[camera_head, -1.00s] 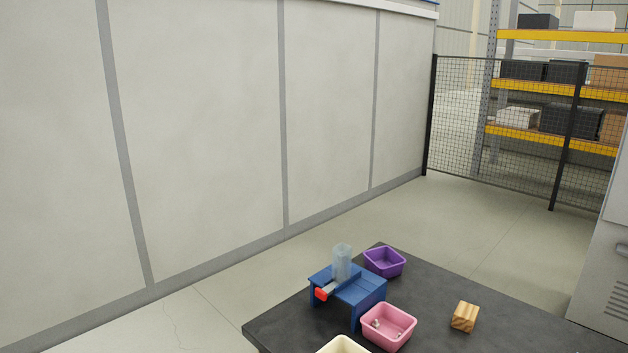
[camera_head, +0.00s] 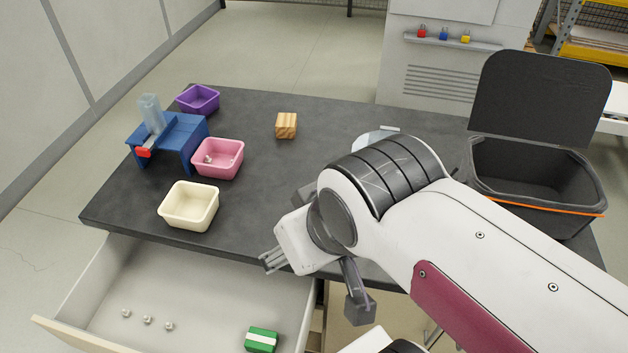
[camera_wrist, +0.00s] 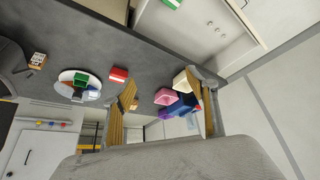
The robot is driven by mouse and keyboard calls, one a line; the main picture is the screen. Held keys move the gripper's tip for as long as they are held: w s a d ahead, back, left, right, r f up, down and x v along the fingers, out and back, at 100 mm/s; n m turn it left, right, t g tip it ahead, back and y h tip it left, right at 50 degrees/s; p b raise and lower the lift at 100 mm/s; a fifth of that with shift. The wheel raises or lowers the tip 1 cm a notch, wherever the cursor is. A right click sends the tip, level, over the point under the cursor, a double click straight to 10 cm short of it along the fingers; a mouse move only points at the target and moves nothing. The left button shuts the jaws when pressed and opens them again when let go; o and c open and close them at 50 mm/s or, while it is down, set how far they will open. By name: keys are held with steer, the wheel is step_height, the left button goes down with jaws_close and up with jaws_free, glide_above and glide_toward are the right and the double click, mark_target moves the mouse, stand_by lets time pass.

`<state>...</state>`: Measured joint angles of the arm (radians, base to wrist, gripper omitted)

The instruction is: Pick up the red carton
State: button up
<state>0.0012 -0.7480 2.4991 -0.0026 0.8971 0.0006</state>
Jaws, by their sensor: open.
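The red carton (camera_wrist: 118,73), with a white stripe, lies on the dark table in the wrist view. In the head view it is not visible; my arm covers that part of the table. My gripper (camera_wrist: 165,85) is open and empty, with its two fingers spread in the wrist view. The red carton appears to the left of the left finger, not between the fingers. I cannot tell the height of the gripper above the table.
A plate (camera_wrist: 65,75) holding coloured items lies left of the carton. Pink (camera_head: 218,158), cream (camera_head: 189,205) and purple (camera_head: 198,98) bins, a blue stand (camera_head: 185,135) and a wooden block (camera_head: 286,125) stand on the table. The open drawer (camera_head: 200,290) holds a green carton (camera_head: 262,339). A black bin (camera_head: 540,180) stands right.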

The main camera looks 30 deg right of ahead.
steer(key=w+d+r+n+t+h, duration=0.2)
steer(key=w+d+t, duration=0.1)
steer(key=w+d, duration=1.05)
steer(key=w+d+r+n+t+h, duration=0.1)
steer(key=w+d+t+h, duration=0.15)
steer(key=w+d, duration=1.1)
steer(key=w+d+f+n+y, duration=0.1)
steer(key=w+f+n+y, duration=0.15)
steer(key=f, duration=0.35)
steer(key=w+d+f+n+y, duration=0.1)
steer(key=w+f+n+y, duration=0.1)
steer(key=w+f+y, duration=0.3)
steer(key=s+f+y, duration=0.2)
steer(key=s+f, duration=0.2)
steer(key=s+a+f+y, duration=0.1)
steer(key=s+f+y, duration=0.1)
steer(key=s+f, duration=0.2)
steer(key=s+a+f+n+g+y, duration=0.1)
steer(key=s+f, duration=0.3)
steer(key=f, duration=0.1)
steer(key=shift+s+y, duration=0.3)
steer(key=shift+y, duration=0.1)
steer(key=shift+s+f, duration=0.2)
steer(key=shift+s, duration=0.25)
steer(key=shift+a, duration=0.1)
